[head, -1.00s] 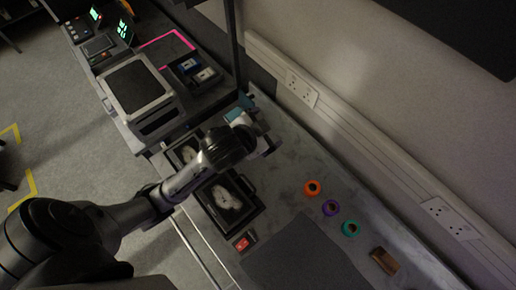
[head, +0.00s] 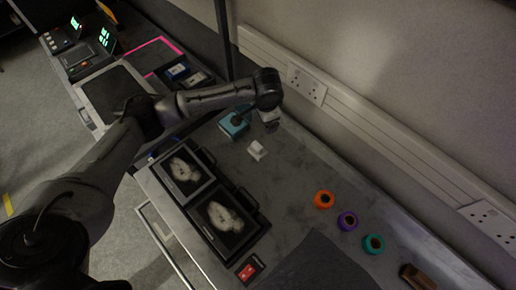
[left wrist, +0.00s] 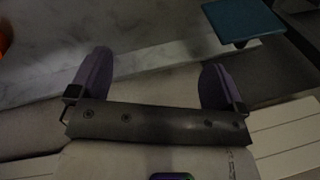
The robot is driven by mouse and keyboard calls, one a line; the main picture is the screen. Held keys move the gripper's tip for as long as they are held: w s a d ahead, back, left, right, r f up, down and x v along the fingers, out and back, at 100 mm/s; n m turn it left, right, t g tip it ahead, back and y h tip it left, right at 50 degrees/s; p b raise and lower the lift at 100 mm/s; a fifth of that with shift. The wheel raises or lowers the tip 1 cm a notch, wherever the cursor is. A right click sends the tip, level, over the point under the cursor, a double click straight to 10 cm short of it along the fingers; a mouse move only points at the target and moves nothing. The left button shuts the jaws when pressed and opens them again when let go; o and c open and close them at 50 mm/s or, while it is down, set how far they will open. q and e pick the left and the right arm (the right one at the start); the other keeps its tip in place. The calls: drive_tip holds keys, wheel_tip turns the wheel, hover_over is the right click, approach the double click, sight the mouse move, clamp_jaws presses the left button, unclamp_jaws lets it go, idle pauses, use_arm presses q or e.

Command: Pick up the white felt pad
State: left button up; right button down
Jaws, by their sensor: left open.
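A small white piece, which looks like the white felt pad (head: 257,150), lies on the grey bench in the head view, right of the teal block (head: 234,124). My left gripper (head: 271,126) is above the bench just beyond it, near the wall, and apart from it. In the left wrist view its two purple fingers (left wrist: 158,80) are wide apart with nothing between them. I cannot make out the pad in that view. My right gripper is not in view.
Two dark trays with pale pictures (head: 227,217) lie left of the pad. Orange (head: 324,199), purple (head: 347,221) and teal (head: 374,243) rings sit to the right. Wall trunking with sockets (head: 306,85) runs behind. The teal block also shows in the left wrist view (left wrist: 243,22).

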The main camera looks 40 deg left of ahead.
sight(258, 145)
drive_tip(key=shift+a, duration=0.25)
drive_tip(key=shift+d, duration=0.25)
use_arm(q)
drive_tip(key=s+f+n+g, duration=0.1)
drive_tip(key=f, duration=0.2)
drive_tip(key=s+f+n+g+h, duration=0.1)
drive_tip(key=f, duration=0.2)
drive_tip(key=s+f+n+g, duration=0.1)
drive_tip(key=f, duration=0.2)
drive_tip(key=shift+s+d+n+h+b, duration=0.2)
drive_tip(key=shift+d+n+h+b, duration=0.1)
drive_tip(key=shift+n+b, duration=0.1)
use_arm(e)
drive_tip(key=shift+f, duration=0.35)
use_arm(q)
drive_tip(key=shift+s+a+f, duration=0.1)
drive_tip(key=shift+f, duration=0.8)
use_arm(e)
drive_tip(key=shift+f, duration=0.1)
use_arm(q)
drive_tip(key=shift+s+f, duration=0.15)
drive_tip(key=shift+f, duration=2.2)
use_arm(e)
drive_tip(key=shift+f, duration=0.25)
use_arm(q)
drive_tip(key=shift+c, duration=0.4)
